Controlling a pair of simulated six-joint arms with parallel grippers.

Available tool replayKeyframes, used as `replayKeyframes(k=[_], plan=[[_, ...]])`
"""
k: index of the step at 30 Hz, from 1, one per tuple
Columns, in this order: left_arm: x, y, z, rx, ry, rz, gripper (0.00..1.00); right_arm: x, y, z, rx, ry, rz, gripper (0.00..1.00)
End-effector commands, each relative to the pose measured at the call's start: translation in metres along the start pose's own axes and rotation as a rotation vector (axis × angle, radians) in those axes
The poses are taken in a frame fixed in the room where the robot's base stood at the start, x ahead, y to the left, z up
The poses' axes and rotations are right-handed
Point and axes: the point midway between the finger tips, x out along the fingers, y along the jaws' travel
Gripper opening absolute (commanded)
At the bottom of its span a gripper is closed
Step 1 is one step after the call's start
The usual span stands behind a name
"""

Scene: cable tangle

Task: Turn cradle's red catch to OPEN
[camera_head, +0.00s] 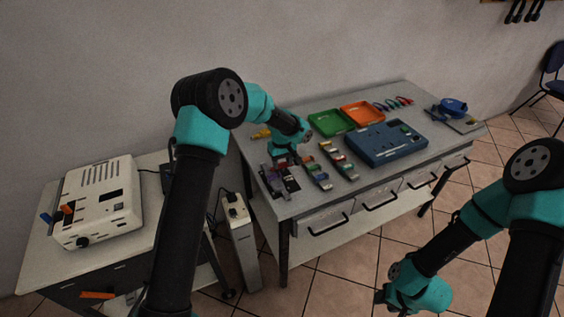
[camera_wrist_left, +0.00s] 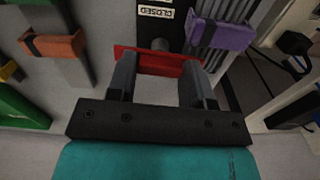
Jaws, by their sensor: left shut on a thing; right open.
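In the left wrist view, the red catch (camera_wrist_left: 155,64) is a flat red bar lying between the two fingers of my left gripper (camera_wrist_left: 160,80), which is shut on it. A label reading CLOSED (camera_wrist_left: 155,12) shows just beyond the catch; no OPEN label is visible. In the head view, my left gripper (camera_head: 284,160) is low over the cradle (camera_head: 284,186) at the table's left end and hides the catch there. My right gripper (camera_head: 386,296) is open, away from the table at the bottom of the head view.
A purple block (camera_wrist_left: 222,35) and an orange block (camera_wrist_left: 55,46) sit near the catch. Rows of coloured connectors (camera_head: 338,160), a blue case (camera_head: 385,145), a green tray (camera_head: 331,122) and an orange tray (camera_head: 362,113) lie right of the cradle. A white device (camera_head: 98,200) stands left.

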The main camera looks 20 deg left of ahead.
Motion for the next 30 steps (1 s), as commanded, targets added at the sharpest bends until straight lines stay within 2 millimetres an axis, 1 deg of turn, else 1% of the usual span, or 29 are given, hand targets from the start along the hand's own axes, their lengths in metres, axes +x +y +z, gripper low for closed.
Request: replayKeyframes(k=[5, 11, 30], plan=[[-0.0002, 0.0002, -0.0002, 0.092, 0.0, -0.001, 0.23, 0.0, 0.0, 0.0, 0.0, 0.0, 0.0, 0.43], [-0.0002, 0.0002, -0.0002, 0.249, 0.0, -0.001, 0.23, 0.0, 0.0, 0.0, 0.0, 0.0, 0.0, 0.43], [-0.0001, 0.0001, -0.0003, 0.853, 0.0, -0.001, 0.23, 0.0, 0.0, 0.0, 0.0, 0.0, 0.0, 0.43]])
